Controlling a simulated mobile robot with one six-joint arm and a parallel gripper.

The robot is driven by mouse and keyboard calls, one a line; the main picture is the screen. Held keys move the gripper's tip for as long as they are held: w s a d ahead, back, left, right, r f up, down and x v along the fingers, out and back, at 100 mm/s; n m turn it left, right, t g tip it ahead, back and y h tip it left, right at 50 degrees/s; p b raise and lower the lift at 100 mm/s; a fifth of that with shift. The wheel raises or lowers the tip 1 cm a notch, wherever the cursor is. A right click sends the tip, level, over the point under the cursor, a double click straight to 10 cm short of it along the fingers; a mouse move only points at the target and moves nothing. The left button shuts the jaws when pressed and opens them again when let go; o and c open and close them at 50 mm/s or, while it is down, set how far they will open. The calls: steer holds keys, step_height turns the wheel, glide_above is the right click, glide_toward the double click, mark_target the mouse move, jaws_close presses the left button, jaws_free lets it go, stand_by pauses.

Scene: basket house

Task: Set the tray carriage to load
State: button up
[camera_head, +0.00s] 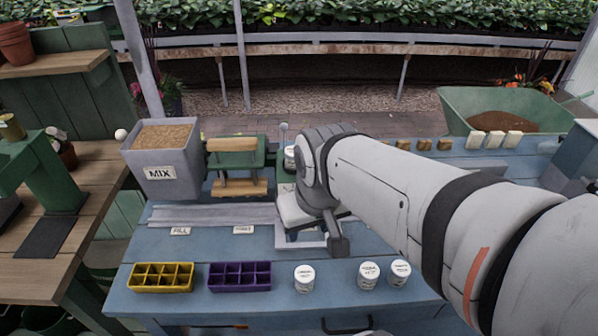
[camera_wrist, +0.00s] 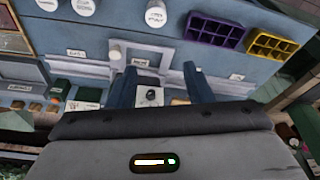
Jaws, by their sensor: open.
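In the wrist view the grey frame (camera_wrist: 117,48) lies just beyond my gripper. My gripper (camera_wrist: 158,82) is open, pointing down over the rail, with a small pale block with a dark round spot (camera_wrist: 150,95) seen between its fingers. I cannot tell whether they touch. The labels FILL (camera_head: 180,231) and a second one (camera_head: 243,230) lie along the rail's front; another label (camera_wrist: 75,53) shows in the wrist view, too small to read.
A yellow cell tray (camera_head: 162,277), a purple cell tray (camera_head: 240,276) and white tubs (camera_head: 304,278) line the bench front. A grey MIX bin (camera_head: 162,160) and a green press with wooden bars (camera_head: 238,165) stand behind the rail. A green wheelbarrow (camera_head: 505,110) stands behind.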

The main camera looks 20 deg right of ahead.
steer(key=shift+o, duration=0.4)
steer(key=w+d+f+n+g+b, duration=0.1)
steer(key=w+d+f+n, duration=0.1)
steer(key=w+d+f, duration=0.3)
steer(key=shift+w+d+n+g+b, duration=0.25)
steer(key=shift+w+n+g+b, duration=0.05)
steer(key=shift+w, duration=0.7)
steer(key=w+d+f+n, duration=0.1)
steer(key=d+f, duration=0.1)
steer(key=w+d+f+n+g, duration=0.1)
steer(key=w+d+f, duration=0.1)
steer(key=f, duration=0.1)
steer(key=w+d+f+n+b, duration=0.1)
steer(key=w+d+f, duration=0.1)
steer(key=d+f, duration=0.1)
steer(key=shift+w, duration=0.15)
steer(key=shift+d+f, duration=0.1)
steer(key=shift+f, duration=0.55)
step_height(320, 180, down, 7)
steer(key=shift+w+r, duration=0.1)
steer(key=shift+r, duration=0.05)
steer(key=shift+c, duration=0.4)
